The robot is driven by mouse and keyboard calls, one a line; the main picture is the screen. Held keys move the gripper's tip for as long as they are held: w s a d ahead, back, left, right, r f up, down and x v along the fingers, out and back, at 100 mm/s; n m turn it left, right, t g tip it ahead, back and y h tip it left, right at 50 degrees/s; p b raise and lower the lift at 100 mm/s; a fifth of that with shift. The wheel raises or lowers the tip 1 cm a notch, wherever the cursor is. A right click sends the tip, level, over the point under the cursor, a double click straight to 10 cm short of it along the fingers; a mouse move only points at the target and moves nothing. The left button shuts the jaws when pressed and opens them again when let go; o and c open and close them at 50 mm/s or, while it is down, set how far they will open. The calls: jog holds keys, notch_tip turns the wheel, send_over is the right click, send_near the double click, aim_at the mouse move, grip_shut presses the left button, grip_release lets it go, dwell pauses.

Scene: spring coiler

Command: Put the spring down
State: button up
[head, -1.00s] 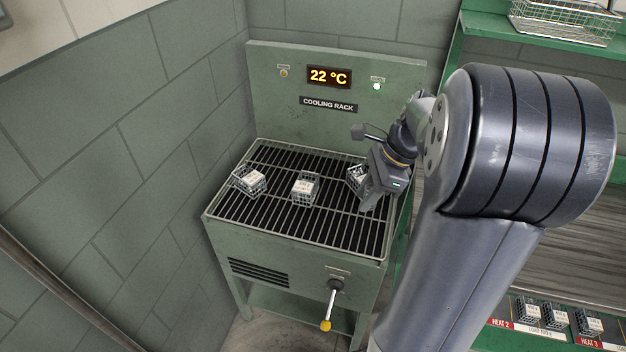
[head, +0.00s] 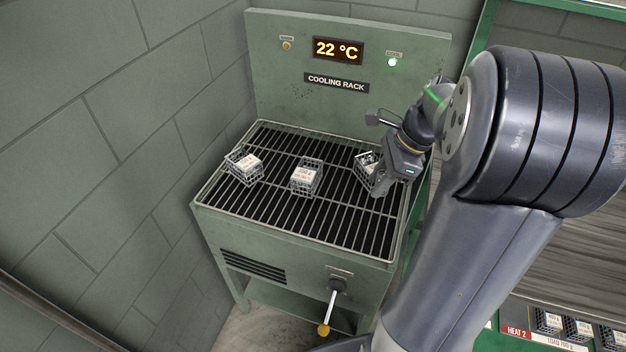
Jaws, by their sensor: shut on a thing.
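My gripper (head: 386,182) is at the right side of the cooling rack (head: 335,237), pointing down. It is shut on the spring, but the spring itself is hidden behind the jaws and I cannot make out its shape. A small wire basket (head: 365,163) sits just left of and behind the jaws, partly covered by them. I cannot tell whether the jaws touch this basket or the grate.
Two more wire baskets with white labels stand on the grate, one at the left (head: 244,168) and one in the middle (head: 306,180). A lever with a yellow knob (head: 324,330) juts from the front. The display (head: 339,49) reads 22 °C. The front grate is clear.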

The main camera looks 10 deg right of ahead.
aim_at(362, 227)
notch_tip(362, 227, down, 4)
jog(key=shift+r+b, duration=0.2)
jog(key=shift+b, duration=1)
notch_tip(362, 227, down, 10)
jog(key=shift+r+b, duration=0.25)
jog(key=shift+b, duration=0.35)
jog(key=shift+f, duration=0.15)
jog(key=o, duration=1)
jog(key=p+v, duration=0.1)
jog(key=v, duration=1.1)
jog(key=shift+d+p, duration=0.1)
jog(key=shift+p, duration=0.2)
